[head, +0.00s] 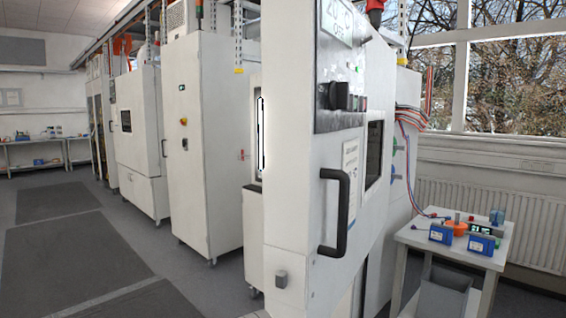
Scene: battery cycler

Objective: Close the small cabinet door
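A tall white cabinet (290,130) stands close in front of me, right of the middle of the head view. Its face to the right carries a black bar handle (335,212), a small dark window (374,153), a dark control panel (341,96) and a display (337,20) at the top, partly cut off. A small grey latch-like block (281,278) sits low on its left face. I cannot tell from this view which panel is the small door or how far it stands open. My gripper is not in view.
A side table (452,249) with blue boxes (483,243) and an orange item (456,228) stands at right before a radiator (500,215). White cabinets (205,150) line the left. Floor with dark mats (75,258) is clear at left.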

